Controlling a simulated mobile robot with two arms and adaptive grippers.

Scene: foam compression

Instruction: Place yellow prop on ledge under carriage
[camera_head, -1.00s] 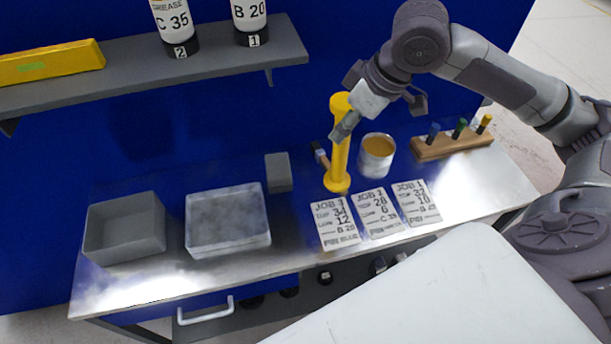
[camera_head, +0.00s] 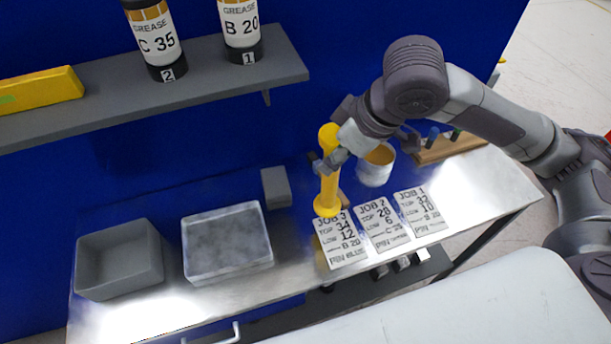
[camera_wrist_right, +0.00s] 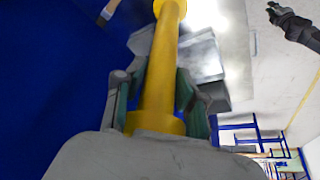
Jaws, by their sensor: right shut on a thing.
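The yellow prop (camera_head: 328,188) is an upright post with a wide round end at top and bottom. My right gripper (camera_head: 332,160) is shut around its shaft, below the top end. The right wrist view shows the yellow prop (camera_wrist_right: 160,80) between the two fingers of the right gripper (camera_wrist_right: 158,100). In the head view its lower end is just behind the JOB 3 card; I cannot tell if it touches the bench.
The bench (camera_head: 285,245) holds a grey block (camera_head: 276,187), a grey bin (camera_head: 120,260), a mottled tray (camera_head: 226,243), job cards (camera_head: 342,240), a can (camera_head: 376,165) and a wooden rack (camera_head: 450,148). The shelf (camera_head: 215,80) above carries two grease cartridges (camera_head: 155,38) and a yellow bar (camera_head: 38,92).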

